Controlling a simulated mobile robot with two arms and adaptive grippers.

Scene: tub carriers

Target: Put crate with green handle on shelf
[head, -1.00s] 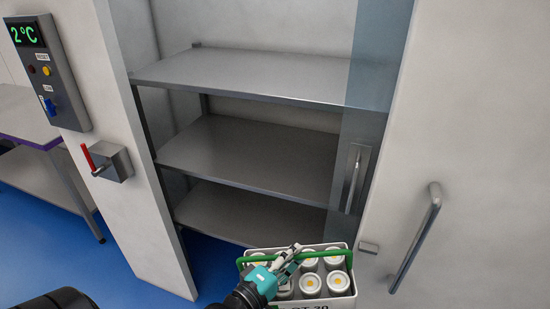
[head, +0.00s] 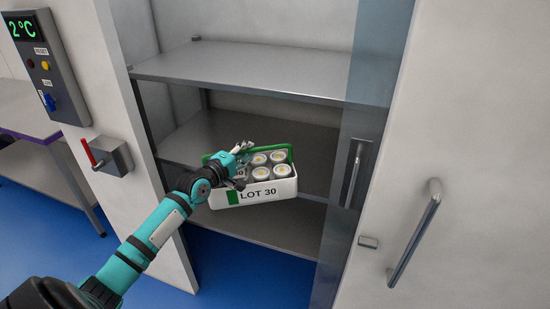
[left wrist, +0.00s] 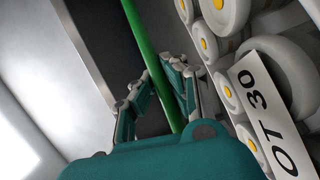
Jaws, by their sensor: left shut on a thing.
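The white crate (head: 270,192) with a green handle (head: 287,147) and a "LOT 30" label holds several white-lidged jars with yellow dots. In the head view it is in front of the middle shelf (head: 200,133), at about its height; whether it touches the shelf cannot be told. My left gripper (head: 240,153) is shut on the handle. In the left wrist view the green handle (left wrist: 150,65) runs between the fingers of the left gripper (left wrist: 158,90), with the crate's jars (left wrist: 225,95) at the right. My right gripper is not in view.
The shelving has a top shelf (head: 260,70) and a lower shelf (head: 265,228), both bare. A glass door (head: 365,130) with a handle stands right of the opening.

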